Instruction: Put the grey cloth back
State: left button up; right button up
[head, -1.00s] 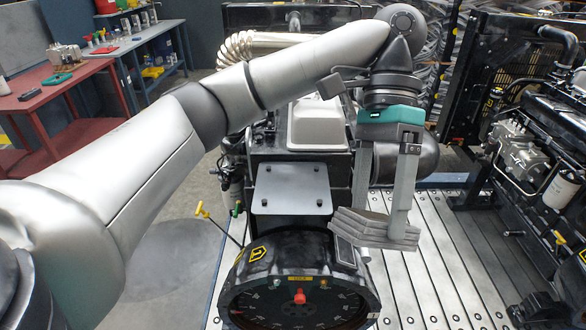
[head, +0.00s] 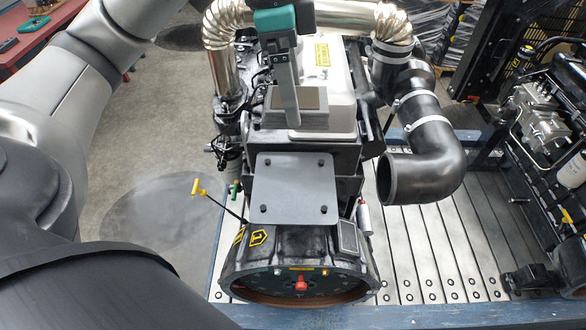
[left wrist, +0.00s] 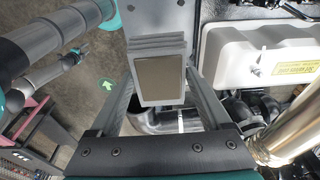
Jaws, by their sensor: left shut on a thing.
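The grey cloth (head: 314,98) is a small folded block with a brownish flat top face. My left gripper (head: 291,106) comes down from the top of the head view and is shut on it, above the middle of the engine (head: 322,157). In the left wrist view the cloth (left wrist: 158,47) sits between the two fingers (left wrist: 160,78), its layered folds showing along one edge. The fingers' far side is partly hidden in the head view. My right gripper is not in view.
A grey bolted plate (head: 293,188) lies on the engine's near end. A black elbow pipe (head: 430,160) stands to the right, and a silver corrugated pipe (head: 225,60) runs behind. A second engine (head: 545,125) is at the right. Bare slatted pallet (head: 430,255) lies between them.

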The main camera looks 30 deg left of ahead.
pick_arm(q)
notch_tip(320, 180, down, 13)
jog(key=shift+s+r+b, duration=0.1)
jog(key=shift+b, duration=0.7)
jog(key=shift+f+b, duration=0.3)
jog(key=shift+f, duration=2)
jog(key=o, duration=1)
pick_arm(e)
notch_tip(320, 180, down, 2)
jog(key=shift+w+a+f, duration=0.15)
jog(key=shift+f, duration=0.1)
pick_arm(q)
jog(key=shift+r, duration=0.25)
notch_tip(320, 180, up, 12)
jog(key=a+p, duration=0.1)
jog(key=shift+s+a+f, duration=0.2)
jog(key=shift+s+f, duration=0.05)
jog(key=shift+s, duration=0.2)
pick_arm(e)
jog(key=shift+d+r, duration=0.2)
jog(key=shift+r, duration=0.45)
